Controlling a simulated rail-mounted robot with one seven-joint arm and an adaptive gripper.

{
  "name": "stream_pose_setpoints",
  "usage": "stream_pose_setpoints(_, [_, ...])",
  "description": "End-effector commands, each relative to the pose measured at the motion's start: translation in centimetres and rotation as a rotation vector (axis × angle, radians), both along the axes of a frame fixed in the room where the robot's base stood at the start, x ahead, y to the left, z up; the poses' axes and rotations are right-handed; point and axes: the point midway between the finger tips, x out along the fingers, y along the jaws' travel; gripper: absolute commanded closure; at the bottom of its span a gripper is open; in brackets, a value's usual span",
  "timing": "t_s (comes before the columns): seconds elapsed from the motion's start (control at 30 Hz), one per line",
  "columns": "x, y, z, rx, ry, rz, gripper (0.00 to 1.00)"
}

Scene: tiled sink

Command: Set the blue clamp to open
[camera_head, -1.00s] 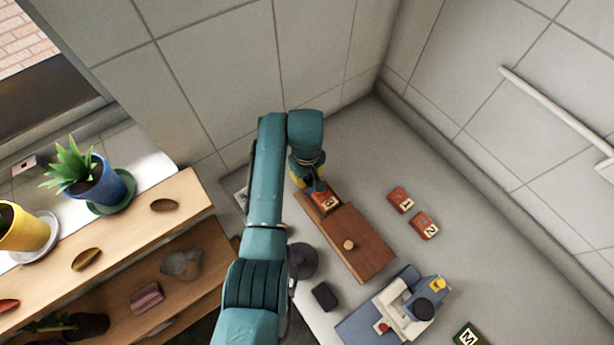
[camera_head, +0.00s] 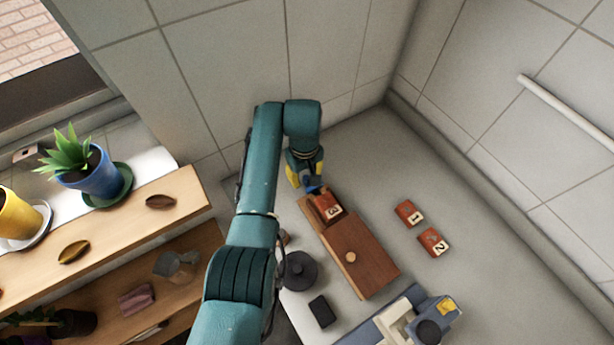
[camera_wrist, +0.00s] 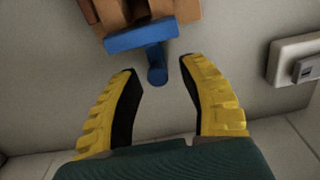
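The blue clamp (camera_wrist: 140,36) shows in the wrist view as a blue bar with a short round stub pointing down toward me. It is against orange-brown wooden parts at the top of the picture. In the head view only a small blue bit (camera_head: 313,188) of it shows below my gripper, at the far end of the wooden board. My gripper (camera_wrist: 160,66) is open, with its two yellow fingers apart. The stub's end lies between the fingertips in the picture, with visible gaps on both sides. My gripper also shows in the head view (camera_head: 303,180).
The brown wooden board (camera_head: 372,262) carries a red block marked 3 (camera_head: 327,208) and a round knob. Red blocks 1 (camera_head: 408,213) and 2 (camera_head: 433,241) lie to its right. A blue-and-white device (camera_head: 405,322) stands at the front. A wall socket (camera_wrist: 297,62) is at right.

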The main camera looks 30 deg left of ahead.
Motion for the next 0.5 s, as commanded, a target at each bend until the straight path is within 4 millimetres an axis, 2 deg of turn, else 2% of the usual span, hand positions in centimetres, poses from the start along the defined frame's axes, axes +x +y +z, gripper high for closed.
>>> stream_pose_setpoints(0.33, [0.0,-0.1,0.4,-0.002,0.001,-0.001,0.54])
stream_pose_setpoints(0.5, [0.1,-0.1,3.2,0.000,-0.002,-0.001,0.54])
